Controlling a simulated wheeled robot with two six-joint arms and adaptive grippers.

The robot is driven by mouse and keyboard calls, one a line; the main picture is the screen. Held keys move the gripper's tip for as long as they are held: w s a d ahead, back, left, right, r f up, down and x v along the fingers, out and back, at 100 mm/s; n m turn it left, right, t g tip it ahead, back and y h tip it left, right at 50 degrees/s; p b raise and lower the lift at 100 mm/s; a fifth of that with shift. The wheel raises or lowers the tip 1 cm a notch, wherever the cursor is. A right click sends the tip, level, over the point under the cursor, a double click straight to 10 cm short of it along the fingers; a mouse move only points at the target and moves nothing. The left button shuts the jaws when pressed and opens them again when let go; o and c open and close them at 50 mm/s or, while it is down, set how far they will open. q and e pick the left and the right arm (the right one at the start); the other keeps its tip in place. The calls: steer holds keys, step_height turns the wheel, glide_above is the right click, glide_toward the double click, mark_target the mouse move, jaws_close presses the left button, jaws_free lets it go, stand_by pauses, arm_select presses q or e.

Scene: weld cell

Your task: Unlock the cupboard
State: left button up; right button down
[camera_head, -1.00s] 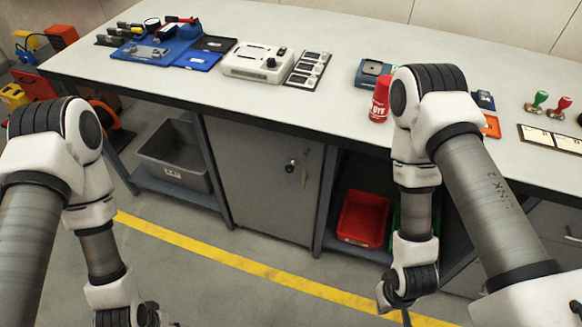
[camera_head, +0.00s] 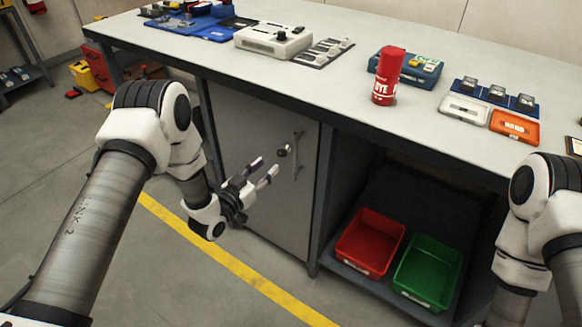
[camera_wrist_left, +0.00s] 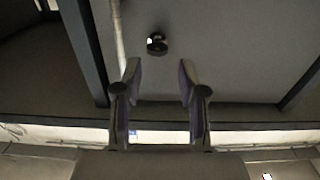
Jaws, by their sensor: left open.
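The grey cupboard door (camera_head: 247,195) is shut under the workbench. A small dark round lock (camera_head: 283,151) sits near its upper right, beside a vertical bar handle (camera_head: 298,157). My left gripper (camera_head: 265,170) is open and empty in front of the door, just below and left of the lock. In the left wrist view, the lock (camera_wrist_left: 157,43) lies beyond the open fingertips (camera_wrist_left: 160,72), roughly centred between them, with a clear gap. The handle (camera_wrist_left: 119,35) shows to its left. I cannot make out a key in the lock. My right arm is at the right edge, its gripper out of frame.
The workbench top (camera_head: 330,88) carries a red DYE can (camera_head: 388,76), a white device (camera_head: 273,40) and an orange tray (camera_head: 514,127). Red (camera_head: 370,243) and green (camera_head: 428,272) bins stand on the open shelf right of the cupboard. The floor in front is clear.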

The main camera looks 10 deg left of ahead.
mark_target(279, 156)
arm_select(q)
steer(key=x, duration=0.7)
steer(key=shift+w+d+r+b, duration=0.15)
steer(key=shift+w+d+b, duration=0.15)
steer(key=shift+b, duration=0.1)
steer(key=shift+s, duration=0.1)
jaws_close()
